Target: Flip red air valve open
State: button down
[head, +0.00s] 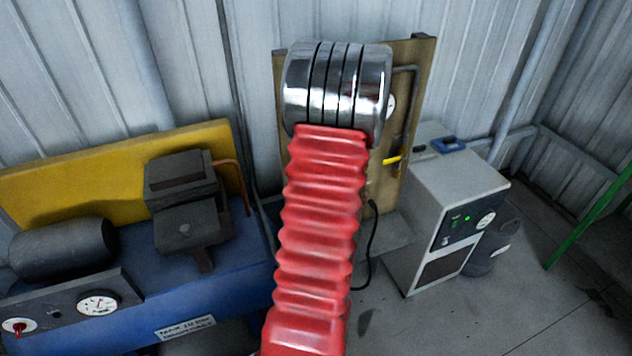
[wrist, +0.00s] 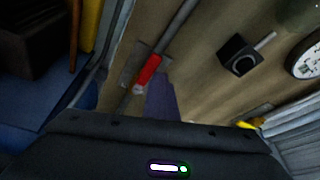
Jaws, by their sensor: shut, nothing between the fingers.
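In the wrist view, the red valve handle (wrist: 149,72) is on a grey pipe (wrist: 178,25) that runs diagonally down a wooden board (wrist: 215,85). The handle appears roughly in line with the pipe. My gripper (wrist: 160,92) is shut and empty; its dark purple-grey fingers reach up from the bottom of the wrist view, just below and beside the handle's lower end. I cannot tell whether they touch it. In the head view, my red-sleeved arm hides the gripper and the red handle, covering much of the board (head: 423,60).
A pressure gauge (wrist: 308,58), a black fitting (wrist: 239,55) and a yellow handle (head: 392,160) are on the board to the right. A blue compressor (head: 235,285) with a dark pump (head: 185,200) stands left. A grey dryer cabinet (head: 450,190) stands right. Floor is clear at lower right.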

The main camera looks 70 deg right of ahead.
notch_tip(320, 180, up, 10)
jog(key=shift+f, duration=0.15)
dwell(0.6)
jog(key=shift+w, duration=0.1)
dwell(0.4)
